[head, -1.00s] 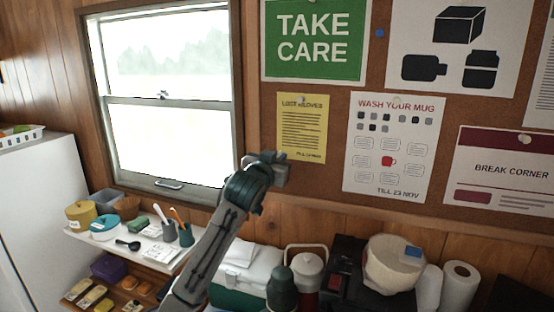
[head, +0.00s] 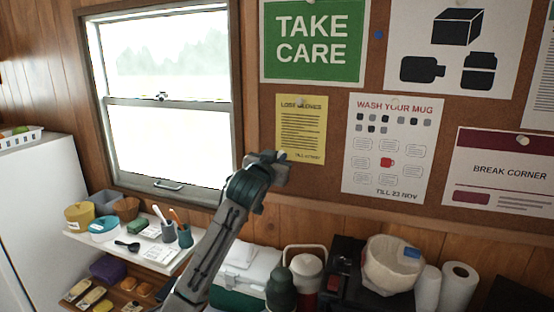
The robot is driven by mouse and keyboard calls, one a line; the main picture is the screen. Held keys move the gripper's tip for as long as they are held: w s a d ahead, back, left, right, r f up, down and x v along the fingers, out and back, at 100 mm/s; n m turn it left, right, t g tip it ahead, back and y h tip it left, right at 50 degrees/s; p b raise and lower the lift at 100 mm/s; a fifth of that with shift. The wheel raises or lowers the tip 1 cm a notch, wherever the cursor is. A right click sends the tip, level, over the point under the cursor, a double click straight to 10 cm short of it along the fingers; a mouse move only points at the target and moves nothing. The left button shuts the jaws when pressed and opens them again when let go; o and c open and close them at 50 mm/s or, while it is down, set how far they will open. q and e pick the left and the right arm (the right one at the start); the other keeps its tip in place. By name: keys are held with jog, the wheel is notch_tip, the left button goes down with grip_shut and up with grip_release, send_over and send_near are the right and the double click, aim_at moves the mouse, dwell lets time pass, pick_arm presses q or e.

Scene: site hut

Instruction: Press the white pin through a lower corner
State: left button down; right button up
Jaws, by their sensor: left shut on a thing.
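A yellow "Lost Gloves" notice (head: 301,130) hangs on the cork board, with a pin (head: 300,103) at its top middle. My left gripper (head: 280,160) is at the notice's lower left corner and covers that corner. It is shut on a small white pin (head: 282,156), of which only a bit shows at the jaws. I cannot tell whether the pin touches the paper. The notice's lower right corner is in plain view, with no pin seen in it. My right gripper is not in view.
The "Wash Your Mug" poster (head: 389,150) hangs close to the right, and the green "Take Care" sign (head: 313,40) above. A window (head: 165,100) is to the left. Below stand a cool box (head: 240,275), a flask (head: 281,290) and a paper roll (head: 459,287).

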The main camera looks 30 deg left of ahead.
pick_arm(q)
jog(key=shift+w+a, duration=0.1)
jog(key=shift+w, duration=0.3)
jog(key=shift+p, duration=0.6)
dwell(2.3)
jog(key=c, duration=1.4)
grip_release()
jog(key=shift+o, duration=0.2)
jog(key=b+v, duration=0.3)
jog(key=v, duration=0.7)
jog(key=shift+s+b, duration=0.3)
jog(key=shift+b, duration=0.05)
